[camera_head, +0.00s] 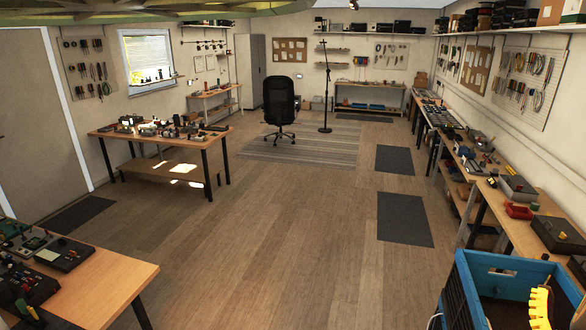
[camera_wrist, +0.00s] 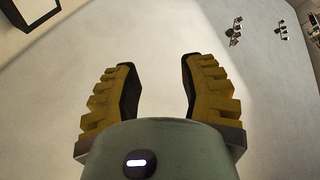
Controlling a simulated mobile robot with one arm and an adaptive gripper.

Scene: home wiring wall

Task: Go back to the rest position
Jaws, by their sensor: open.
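In the wrist view my gripper (camera_wrist: 158,65) has its two ribbed yellow fingers spread apart, with dark inner pads. It is open, and nothing lies between the fingers. A pale, plain surface fills the space behind it, and the gripper touches nothing in that view. In the head view a yellow ribbed piece at the lower right edge looks like part of my gripper, in front of a blue crate (camera_head: 500,262). The rest of my arm is not clearly visible there.
A long workbench (camera_head: 518,228) with tools runs along the right wall. Another bench (camera_head: 165,142) stands at left, and a wooden table (camera_head: 110,272) at the lower left. An office chair (camera_head: 280,102) and a thin stand (camera_head: 325,95) are farther back. The middle floor is clear.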

